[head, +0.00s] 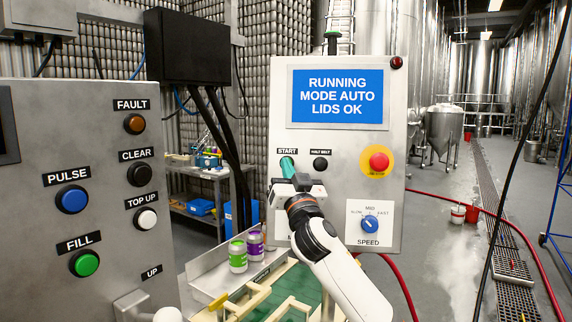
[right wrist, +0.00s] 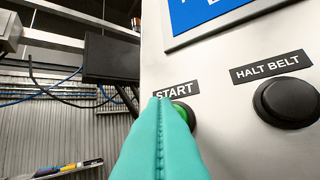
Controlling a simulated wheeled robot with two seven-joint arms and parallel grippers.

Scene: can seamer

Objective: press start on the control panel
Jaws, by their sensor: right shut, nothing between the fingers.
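The control panel (head: 335,190) is a grey box with a blue screen (head: 338,97) reading "RUNNING MODE AUTO LIDS OK". The green start button (right wrist: 186,112) sits under the START label and shows only partly in the right wrist view, behind my fingers. My right gripper (head: 287,163) is shut and empty, its teal fingertips over the start button in the head view. In the right wrist view its fingers (right wrist: 160,125) point at the button and overlap it; whether they touch or press it I cannot tell. My left gripper is not in view.
The black halt belt button (head: 320,163) is just right of start. A red button on a yellow disc (head: 379,162) and a blue speed knob (head: 370,223) are further right. Another panel (head: 40,200) stands left.

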